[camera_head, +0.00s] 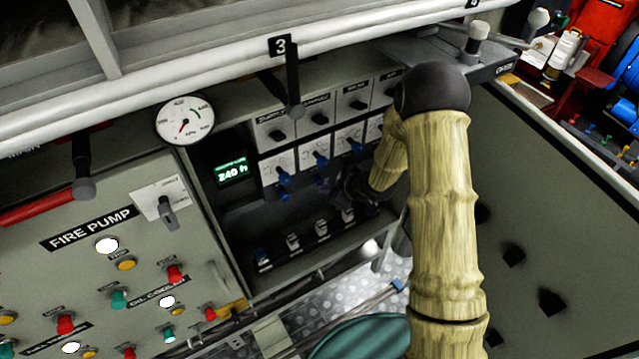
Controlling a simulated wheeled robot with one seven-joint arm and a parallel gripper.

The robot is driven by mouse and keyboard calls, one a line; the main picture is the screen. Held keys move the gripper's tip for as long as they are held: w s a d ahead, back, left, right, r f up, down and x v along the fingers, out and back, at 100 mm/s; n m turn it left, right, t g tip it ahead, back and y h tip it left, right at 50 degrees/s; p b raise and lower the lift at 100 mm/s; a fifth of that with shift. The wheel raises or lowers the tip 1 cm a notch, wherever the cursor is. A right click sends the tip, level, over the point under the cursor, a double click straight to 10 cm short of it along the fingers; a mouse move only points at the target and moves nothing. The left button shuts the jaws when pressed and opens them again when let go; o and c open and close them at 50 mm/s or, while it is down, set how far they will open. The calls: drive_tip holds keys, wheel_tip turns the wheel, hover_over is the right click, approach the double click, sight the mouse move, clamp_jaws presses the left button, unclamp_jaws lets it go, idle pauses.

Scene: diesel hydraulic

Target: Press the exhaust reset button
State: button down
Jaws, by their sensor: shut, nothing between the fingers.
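My gripper (352,188) is a dark shape in front of the recessed black control panel (236,205), at its right side near the lower row of switches. It is shut and holds nothing. It is small and dark against the panel, and I cannot tell whether it touches anything. My arm covers the panel's right edge. I cannot read an exhaust label, so I cannot tell which control is the exhaust reset button. Small switches (293,242) line the panel's bottom, and blue-handled knobs (284,178) sit above them.
A green display (231,171) reads 240 h. The left grey panel (60,275) carries several coloured buttons, labelled FIRE PUMP and OIL COOLER. A round gauge (184,120) and a black lever (292,80) marked 3 stand above. A white rail (190,72) crosses the top.

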drive_tip(key=shift+s+d, duration=0.25)
drive_tip(key=s+d, duration=0.1)
drive_tip(key=s, duration=0.1)
drive_tip(key=s+d+b, duration=0.1)
drive_tip(key=s, duration=0.1)
drive_tip(key=shift+d, duration=0.4)
drive_tip(key=shift+r, duration=0.1)
idle(0.9)
